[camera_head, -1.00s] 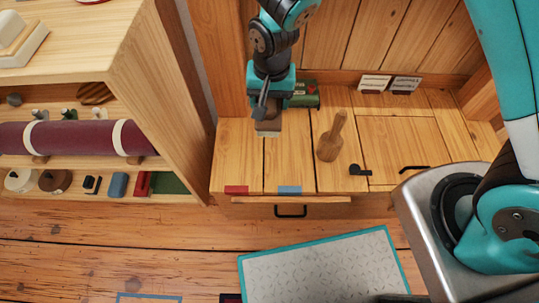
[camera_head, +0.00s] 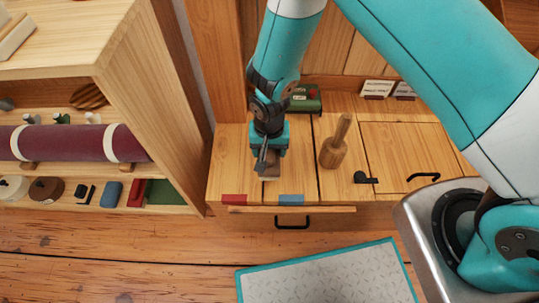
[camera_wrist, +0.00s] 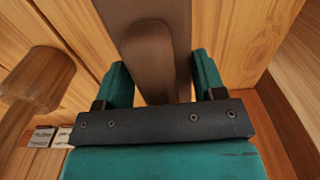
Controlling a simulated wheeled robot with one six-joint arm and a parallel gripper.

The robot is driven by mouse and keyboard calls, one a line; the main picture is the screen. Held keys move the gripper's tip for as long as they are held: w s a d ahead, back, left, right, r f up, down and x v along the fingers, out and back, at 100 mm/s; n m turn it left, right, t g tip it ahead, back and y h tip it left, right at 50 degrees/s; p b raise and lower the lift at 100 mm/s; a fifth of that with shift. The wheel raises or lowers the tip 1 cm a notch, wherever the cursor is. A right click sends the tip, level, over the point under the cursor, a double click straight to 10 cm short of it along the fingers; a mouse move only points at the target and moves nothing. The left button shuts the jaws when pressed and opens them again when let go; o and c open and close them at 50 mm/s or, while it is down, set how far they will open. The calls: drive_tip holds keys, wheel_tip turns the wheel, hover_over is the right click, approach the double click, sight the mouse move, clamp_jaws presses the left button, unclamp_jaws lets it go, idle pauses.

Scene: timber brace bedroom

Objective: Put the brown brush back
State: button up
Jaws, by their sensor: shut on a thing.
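My gripper (camera_head: 265,160) is shut on the brown brush (camera_head: 271,171), above the left part of the wooden bench top (camera_head: 230,168). In the wrist view, the brush's smooth brown body (camera_wrist: 150,45) lies between the two teal fingers (camera_wrist: 158,85). Most of the brush is hidden by my gripper in the head view. Its lower end is close to the bench; I cannot tell if it touches. A red strip (camera_head: 234,199) and a blue strip (camera_head: 291,200) mark the bench's front edge, the blue one just in front and right of the brush.
A wooden mallet (camera_head: 333,150) stands right of my gripper. A green box (camera_head: 305,99) sits behind it. Black hooks or handles (camera_head: 365,178) lie further right. An open shelf (camera_head: 180,110) rises at the left. A drawer handle (camera_head: 291,222) is on the bench front.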

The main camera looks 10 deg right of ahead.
wheel_tip(320, 180, down, 3)
drive_tip(key=shift+f+b, duration=0.1)
drive_tip(key=shift+b, duration=0.2)
drive_tip(key=o, duration=0.9)
